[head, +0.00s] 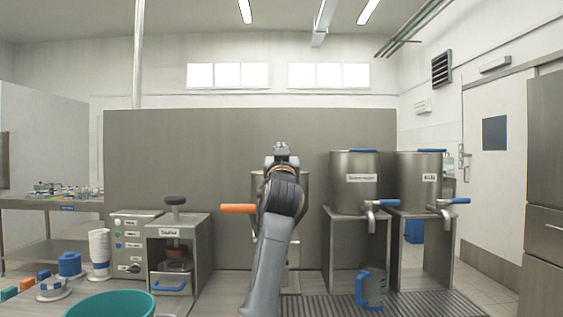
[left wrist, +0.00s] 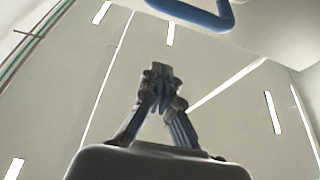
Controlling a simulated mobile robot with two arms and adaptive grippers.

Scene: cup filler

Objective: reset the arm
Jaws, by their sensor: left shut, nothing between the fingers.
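My left arm rises in the middle of the head view, with the left gripper (head: 281,148) at its top, pointing up in front of the grey back panel. In the left wrist view the left gripper's fingers (left wrist: 158,88) meet at their tips, shut and empty, against the ceiling. An orange handle (head: 238,208) sticks out to the left from behind my arm. What it belongs to is mostly hidden by the arm. My right gripper is in neither view.
Two steel tanks (head: 354,180) with taps stand on stands at the right. A jug with a blue handle (head: 374,288) stands below. A sealer machine (head: 177,245), stacked white cups (head: 99,252) and a teal bowl (head: 112,304) are at the left. A blue handle (left wrist: 205,14) shows overhead in the left wrist view.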

